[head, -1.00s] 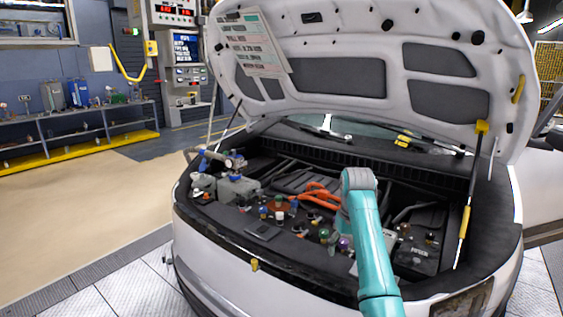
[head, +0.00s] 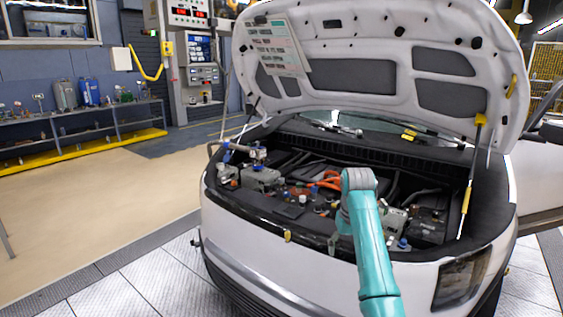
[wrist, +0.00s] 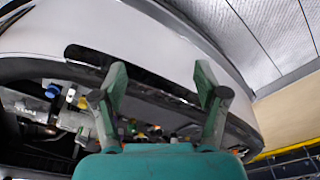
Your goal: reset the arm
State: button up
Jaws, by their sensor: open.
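My teal arm (head: 367,230) reaches up from the bottom of the head view, in front of the white car's open engine bay. My gripper is mostly hidden behind the arm there. In the wrist view my gripper (wrist: 161,82) shows two teal and grey fingers spread apart, with nothing between them. The fingers are over the front edge of the car (wrist: 150,35), with the engine bay parts (wrist: 60,115) beyond. I cannot tell if the fingers touch the car.
The raised hood (head: 350,75) stands over the bay, with a yellow and black strut (head: 466,200) at right. A blue-handled fitting (head: 240,150) sits at the bay's left. A shelf with containers (head: 80,120) and a control cabinet (head: 200,60) stand behind. The floor at left is clear.

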jog(key=s+f+t, duration=0.2)
jog(key=s+f, duration=0.2)
jog(key=f, duration=0.9)
jog(key=s+f+t, duration=0.1)
jog(key=s+f, duration=0.3)
jog(key=f, duration=0.8)
jog(key=s+f+t, duration=0.2)
jog(key=s+f, duration=0.4)
jog(key=s, duration=0.4)
jog(key=s+f+t, duration=0.1)
jog(key=s+f, duration=0.6)
jog(key=s, duration=0.3)
jog(key=s+r+t, duration=0.2)
jog(key=s+r, duration=0.1)
jog(key=s, duration=0.8)
jog(key=s+r+t, duration=0.2)
jog(key=s, duration=0.9)
jog(key=s+r+t, duration=0.3)
jog(key=s+r, duration=1.3)
jog(key=r, duration=0.4)
jog(key=shift+r+m, duration=0.35)
jog(key=shift+m, duration=0.05)
jog(key=shift+a, duration=0.1)
